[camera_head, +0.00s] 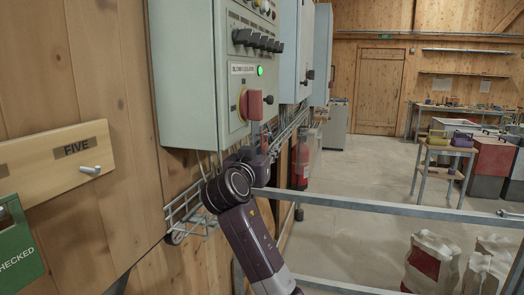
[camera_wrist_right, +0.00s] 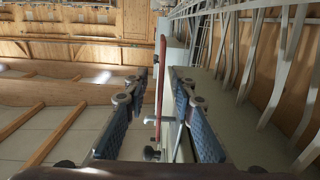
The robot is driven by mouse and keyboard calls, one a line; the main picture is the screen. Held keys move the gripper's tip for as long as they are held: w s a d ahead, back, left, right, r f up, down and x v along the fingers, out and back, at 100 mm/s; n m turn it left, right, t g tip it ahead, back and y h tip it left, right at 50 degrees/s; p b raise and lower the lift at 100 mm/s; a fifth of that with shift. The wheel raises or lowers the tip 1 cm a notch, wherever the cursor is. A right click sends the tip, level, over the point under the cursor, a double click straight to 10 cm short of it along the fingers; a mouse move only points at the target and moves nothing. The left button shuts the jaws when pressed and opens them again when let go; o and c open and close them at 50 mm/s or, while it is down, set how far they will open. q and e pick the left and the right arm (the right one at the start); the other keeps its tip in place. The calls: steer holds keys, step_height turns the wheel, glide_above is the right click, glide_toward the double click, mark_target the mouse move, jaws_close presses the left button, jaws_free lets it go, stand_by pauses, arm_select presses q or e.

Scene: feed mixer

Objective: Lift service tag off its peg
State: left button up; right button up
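A red tag-like piece (camera_head: 255,104) is at the lower front of the grey-green control cabinet (camera_head: 188,75), over a yellow plate. I cannot tell whether it is the service tag. My right gripper (camera_head: 262,148) is just below it, its fingers partly hidden by the wrist. In the right wrist view the right gripper (camera_wrist_right: 160,110) is open, with blue pads on both sides of a thin red edge (camera_wrist_right: 161,75); the pads look apart from it. A green tag reading "CHECKED" (camera_head: 18,252) is cut off at the left edge. My left gripper is not in view.
A wooden board marked "FIVE" (camera_head: 60,160) carries a bare metal peg (camera_head: 90,170). A wire tray (camera_head: 188,215) is below the cabinet. A metal rail (camera_head: 380,204) crosses right of my arm. A fire extinguisher (camera_head: 300,165) and sacks (camera_head: 432,262) stand beyond.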

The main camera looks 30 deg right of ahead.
steer(key=p+x, duration=0.1)
steer(key=x, duration=0.4)
steer(key=shift+p, duration=0.3)
jaws_close()
